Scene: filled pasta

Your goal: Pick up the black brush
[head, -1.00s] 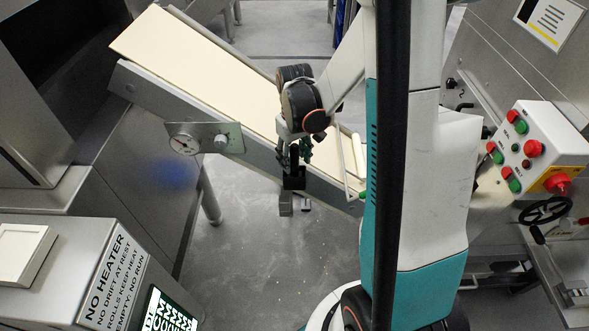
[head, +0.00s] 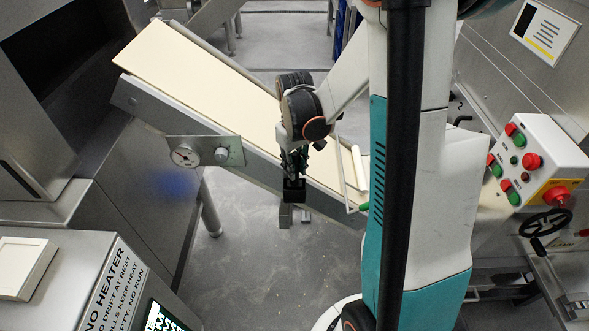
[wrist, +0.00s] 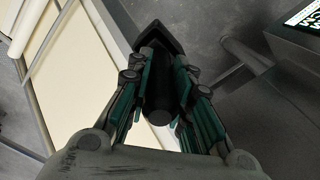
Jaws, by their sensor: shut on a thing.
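The black brush (head: 294,190) hangs below my gripper (head: 294,164) in the head view, in front of the conveyor's near side rail. In the wrist view my gripper (wrist: 165,95) has its green-padded fingers closed around the dark brush handle (wrist: 158,108). The wider black brush head (wrist: 157,40) shows beyond the fingertips. The fingers hide part of the handle.
A slanted conveyor (head: 190,70) with a cream belt runs behind my gripper. A control box (head: 540,160) with red and green buttons stands at right. Grey floor (head: 250,260) is open below.

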